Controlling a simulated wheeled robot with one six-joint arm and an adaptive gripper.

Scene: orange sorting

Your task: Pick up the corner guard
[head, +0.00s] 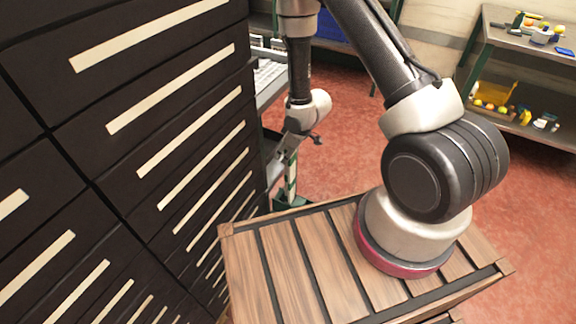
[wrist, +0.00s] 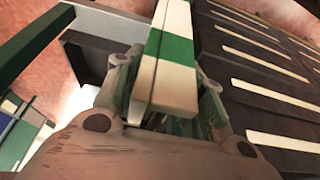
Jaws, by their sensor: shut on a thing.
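The corner guard (wrist: 172,50) is a long bar with green and white bands. In the wrist view it runs between the fingers of my gripper (wrist: 163,75), which is shut on it. In the head view the corner guard (head: 291,175) stands roughly upright below my gripper (head: 296,146), beside the drawer cabinet. Its lower end is near a dark green piece close to the floor; I cannot tell if they touch. The fingertips are small and partly hidden in the head view.
A black drawer cabinet (head: 150,130) with pale handles fills the left. A grey shelf unit (head: 272,90) stands behind it. A slatted wooden top (head: 290,265) is in front. A shelf (head: 475,60) with small items stands at the back right. Red floor between is clear.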

